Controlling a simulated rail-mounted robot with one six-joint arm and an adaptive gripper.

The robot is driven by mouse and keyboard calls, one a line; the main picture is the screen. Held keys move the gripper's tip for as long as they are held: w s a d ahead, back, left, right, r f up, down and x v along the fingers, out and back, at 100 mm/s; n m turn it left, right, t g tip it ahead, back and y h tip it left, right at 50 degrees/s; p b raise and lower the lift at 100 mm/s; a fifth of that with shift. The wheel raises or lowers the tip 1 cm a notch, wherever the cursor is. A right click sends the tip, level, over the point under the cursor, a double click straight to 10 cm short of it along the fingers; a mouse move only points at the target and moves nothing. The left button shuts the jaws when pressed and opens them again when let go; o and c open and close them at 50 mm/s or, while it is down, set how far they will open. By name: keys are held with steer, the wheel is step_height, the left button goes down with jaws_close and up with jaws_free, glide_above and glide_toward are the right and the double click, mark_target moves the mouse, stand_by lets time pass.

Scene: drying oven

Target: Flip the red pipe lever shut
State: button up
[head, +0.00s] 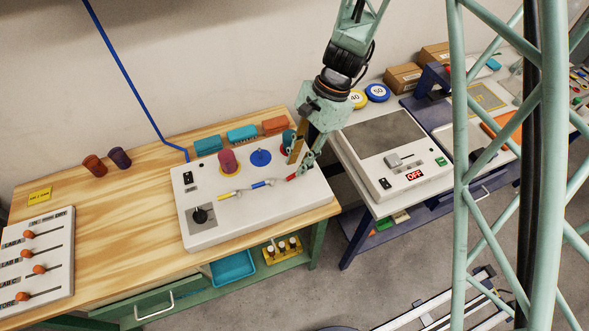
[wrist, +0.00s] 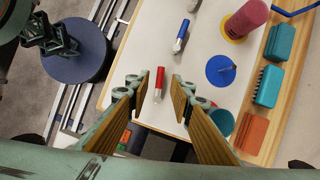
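The red pipe lever (wrist: 158,85) is a short red handle with a whitish end. In the wrist view it shows in the gap between my fingers; I cannot tell whether it is at fingertip depth. In the head view the red lever (head: 292,177) lies near the right side of the white panel (head: 245,218), just below the fingertips. My gripper (head: 302,162) points down over the panel. It is open, with two brown-padded fingers apart, also seen in the wrist view (wrist: 160,92). No contact with the lever is visible.
A blue lever (head: 260,184) and a yellow lever (head: 230,195) lie left of the red one. A pink cylinder (head: 227,162), a blue disc (head: 261,158) and a teal cylinder (wrist: 222,122) stand behind. Teal and orange blocks (head: 274,125) line the panel's back.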

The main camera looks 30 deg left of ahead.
mark_target(292, 176)
steer(key=shift+x, duration=1.8)
steer(key=shift+c, duration=0.7)
jaws_close()
